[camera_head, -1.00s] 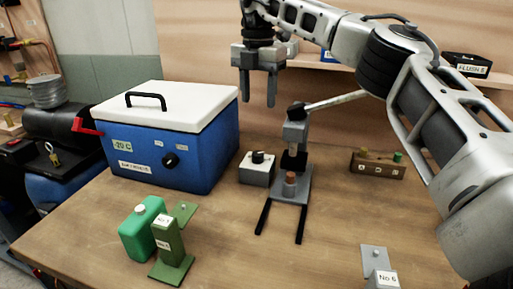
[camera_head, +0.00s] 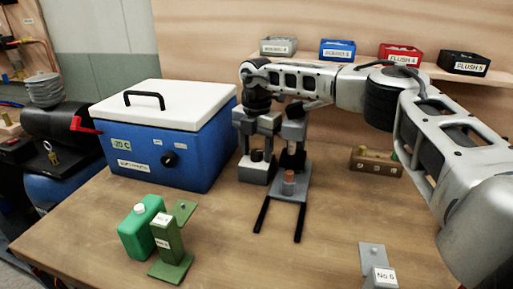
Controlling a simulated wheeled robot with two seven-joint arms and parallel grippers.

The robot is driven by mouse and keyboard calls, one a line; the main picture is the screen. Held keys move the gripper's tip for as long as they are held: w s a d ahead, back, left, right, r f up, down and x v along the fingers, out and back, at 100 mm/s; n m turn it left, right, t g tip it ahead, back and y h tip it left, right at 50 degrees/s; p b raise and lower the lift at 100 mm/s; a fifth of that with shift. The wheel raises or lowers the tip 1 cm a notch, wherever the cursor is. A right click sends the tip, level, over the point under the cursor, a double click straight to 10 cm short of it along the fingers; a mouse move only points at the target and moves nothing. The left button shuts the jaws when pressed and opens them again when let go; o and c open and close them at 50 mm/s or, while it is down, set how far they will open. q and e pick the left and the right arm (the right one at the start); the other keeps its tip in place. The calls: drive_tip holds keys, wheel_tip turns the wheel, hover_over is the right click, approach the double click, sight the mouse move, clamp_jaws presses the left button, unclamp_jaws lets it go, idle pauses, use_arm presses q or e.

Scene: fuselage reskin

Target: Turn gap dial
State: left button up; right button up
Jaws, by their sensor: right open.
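The small grey-white box (camera_head: 255,172) with a black dial (camera_head: 257,156) on its top stands on the bench, between the blue cooler and the grey press. My right gripper (camera_head: 256,150) points straight down over this box, open, with one finger on each side of the dial. The fingertips are at about the dial's height; I cannot tell whether they touch it. Part of the dial is hidden by the fingers. My left gripper is out of view.
The blue cooler (camera_head: 170,150) with a white lid stands close on the left. The grey press (camera_head: 292,185) stands close on the right. A green bottle (camera_head: 141,230) and green stand (camera_head: 171,250) are in front. Labelled bins (camera_head: 400,53) sit on the back shelf.

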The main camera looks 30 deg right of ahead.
drive_tip(key=c, duration=1)
drive_tip(key=shift+o, duration=0.2)
